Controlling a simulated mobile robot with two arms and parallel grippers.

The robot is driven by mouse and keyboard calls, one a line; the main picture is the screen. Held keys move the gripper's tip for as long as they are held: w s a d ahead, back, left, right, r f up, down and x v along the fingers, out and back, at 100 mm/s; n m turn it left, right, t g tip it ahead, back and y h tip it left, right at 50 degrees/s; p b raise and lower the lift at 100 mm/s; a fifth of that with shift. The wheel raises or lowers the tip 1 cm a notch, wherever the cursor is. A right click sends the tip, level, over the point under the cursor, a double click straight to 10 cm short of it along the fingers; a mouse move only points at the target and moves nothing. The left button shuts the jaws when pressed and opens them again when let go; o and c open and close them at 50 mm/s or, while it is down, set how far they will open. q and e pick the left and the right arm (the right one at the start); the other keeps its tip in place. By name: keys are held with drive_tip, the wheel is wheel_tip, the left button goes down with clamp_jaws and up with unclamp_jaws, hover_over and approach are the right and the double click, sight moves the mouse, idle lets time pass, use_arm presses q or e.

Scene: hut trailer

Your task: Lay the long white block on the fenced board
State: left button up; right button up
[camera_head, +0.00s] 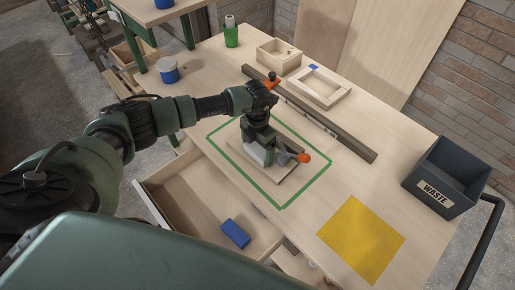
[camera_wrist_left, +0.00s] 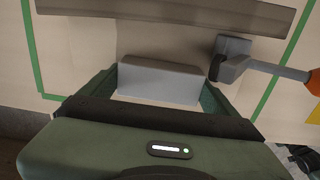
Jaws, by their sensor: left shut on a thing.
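The long white block (camera_wrist_left: 160,82) lies crosswise between the two finger sides of my left gripper (camera_wrist_left: 170,92) in the left wrist view. The gripper is shut on it. In the head view my left gripper (camera_head: 258,145) points down over the board (camera_head: 288,182) inside a green outline, and part of the white block shows at its lower end. The gripper hides much of the board. A grey clamp (camera_wrist_left: 232,58) with an orange handle (camera_head: 304,158) is close to the right of the block. I cannot tell whether the block touches the board. My right gripper is not in view.
A long dark rail (camera_head: 335,136) lies behind the outline, with a pale frame (camera_head: 342,98) and wooden box (camera_head: 292,62) beyond. A waste bin (camera_head: 420,187) and yellow sheet (camera_head: 362,240) are to the right. An open drawer (camera_head: 160,202) in front holds a blue block (camera_head: 236,233).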

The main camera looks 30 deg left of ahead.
sight(258, 149)
use_arm(q)
drive_tip(key=o, duration=1.3)
drive_tip(key=shift+c, duration=0.2)
wheel_tip(258, 149, up, 12)
drive_tip(key=b, duration=0.3)
drive_tip(key=shift+r, duration=0.15)
